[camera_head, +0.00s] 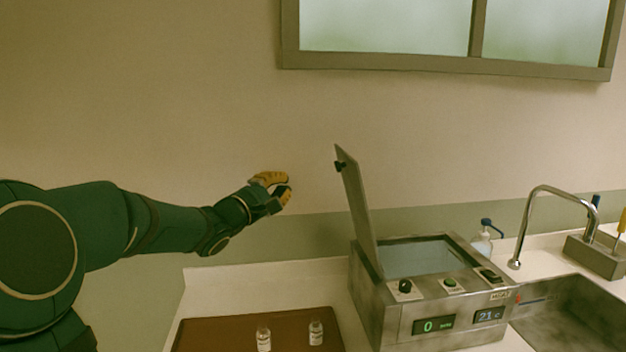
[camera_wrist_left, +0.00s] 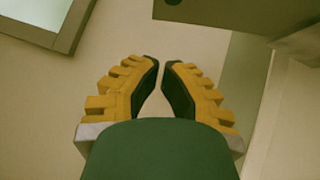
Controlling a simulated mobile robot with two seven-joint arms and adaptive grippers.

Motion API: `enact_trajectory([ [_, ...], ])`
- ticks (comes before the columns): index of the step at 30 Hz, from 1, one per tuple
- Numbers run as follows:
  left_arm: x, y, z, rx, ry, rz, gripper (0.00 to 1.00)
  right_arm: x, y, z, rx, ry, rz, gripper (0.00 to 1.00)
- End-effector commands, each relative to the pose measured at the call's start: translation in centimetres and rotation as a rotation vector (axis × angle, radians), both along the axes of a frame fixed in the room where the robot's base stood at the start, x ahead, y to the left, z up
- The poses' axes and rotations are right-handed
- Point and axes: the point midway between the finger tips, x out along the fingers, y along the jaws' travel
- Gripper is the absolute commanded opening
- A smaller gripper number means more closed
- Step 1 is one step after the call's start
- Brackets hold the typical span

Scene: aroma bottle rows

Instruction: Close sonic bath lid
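The sonic bath (camera_head: 385,322) is a worn metal box on the counter, with green and blue number displays and knobs on its front. Its lid (camera_head: 357,208) stands raised, hinged at the bath's left side and leaning slightly left, with a small dark knob near its top. The basin opening is uncovered. My left gripper (camera_head: 287,188), yellow and dark, is in the air left of the lid's upper part, clear of it. In the left wrist view its fingers (camera_wrist_left: 161,66) are apart by a narrow gap with nothing between them; a brownish panel, apparently the lid (camera_wrist_left: 225,14), is at the top right. My right gripper is out of view.
A brown mat (camera_head: 222,334) with two small vials (camera_head: 264,339) (camera_head: 316,332) lies left of the bath. A sink (camera_head: 570,318) with a faucet (camera_head: 532,212) and a pump bottle (camera_head: 482,244) are to its right. The wall is behind.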

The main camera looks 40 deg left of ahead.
Motion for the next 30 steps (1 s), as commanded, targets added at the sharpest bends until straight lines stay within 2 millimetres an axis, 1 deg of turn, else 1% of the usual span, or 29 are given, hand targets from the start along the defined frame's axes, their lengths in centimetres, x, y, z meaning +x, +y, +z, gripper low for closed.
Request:
enact_trajectory([
  [5,2.0,0.1,0.2,0.000,0.002,-0.002,0.00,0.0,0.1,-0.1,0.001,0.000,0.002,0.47],
  [16,9.1,0.9,1.3,0.001,0.002,-0.002,0.00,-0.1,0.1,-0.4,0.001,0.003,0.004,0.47],
  [18,10.3,0.8,1.5,0.000,-0.001,-0.004,0.00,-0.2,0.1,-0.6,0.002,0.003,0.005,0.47],
  [21,11.3,-0.3,1.8,-0.001,-0.002,-0.004,0.00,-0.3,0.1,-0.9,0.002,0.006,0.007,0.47],
  [24,12.0,-0.9,2.0,0.000,0.000,-0.002,0.00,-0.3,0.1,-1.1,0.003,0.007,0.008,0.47],
  [30,12.7,-1.4,2.2,-0.001,0.001,0.000,0.00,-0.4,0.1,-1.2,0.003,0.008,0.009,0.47],
])
